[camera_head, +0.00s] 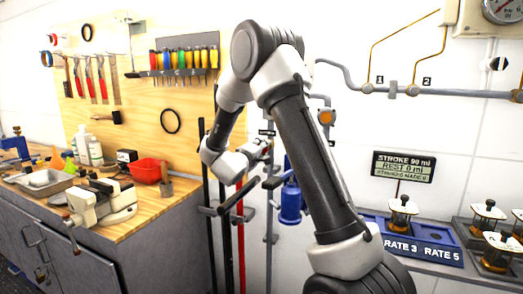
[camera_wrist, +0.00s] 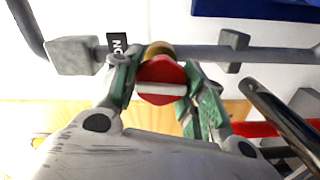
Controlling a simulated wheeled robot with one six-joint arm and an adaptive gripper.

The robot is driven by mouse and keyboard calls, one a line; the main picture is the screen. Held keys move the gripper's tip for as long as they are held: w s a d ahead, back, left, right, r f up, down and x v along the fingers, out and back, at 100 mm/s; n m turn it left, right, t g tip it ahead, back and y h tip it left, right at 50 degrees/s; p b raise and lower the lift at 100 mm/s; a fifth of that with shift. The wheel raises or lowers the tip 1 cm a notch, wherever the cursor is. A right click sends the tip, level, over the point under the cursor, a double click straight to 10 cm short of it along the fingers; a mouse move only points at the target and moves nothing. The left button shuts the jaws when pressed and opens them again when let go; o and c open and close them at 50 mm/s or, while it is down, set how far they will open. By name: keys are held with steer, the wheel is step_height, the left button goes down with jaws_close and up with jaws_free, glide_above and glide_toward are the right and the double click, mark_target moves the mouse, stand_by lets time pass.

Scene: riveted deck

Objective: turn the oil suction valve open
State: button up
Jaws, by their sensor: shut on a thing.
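A red round valve knob (camera_wrist: 162,80) with a pale raised bar sits on a brass fitting on a grey pipe in the wrist view. The bar lies roughly along the pipe. My gripper (camera_wrist: 162,88) has its green-padded fingers on both sides of the knob and is shut on it. A black label beside the knob is partly hidden by a finger; only a few letters show, so I cannot read the valve's name. In the head view my gripper (camera_head: 262,148) is at the vertical pipe, and the knob is mostly hidden there.
A blue canister (camera_head: 290,203) hangs just right of the pipe. Dark and red upright bars (camera_head: 240,235) stand left of it. A workbench with a vise (camera_head: 100,205) is at left; a shelf with a blue rate tray (camera_head: 412,243) is at right.

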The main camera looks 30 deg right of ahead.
steer(key=shift+n, duration=0.7)
steer(key=o, duration=1)
steer(key=shift+o, duration=0.2)
steer(key=v, duration=1.2)
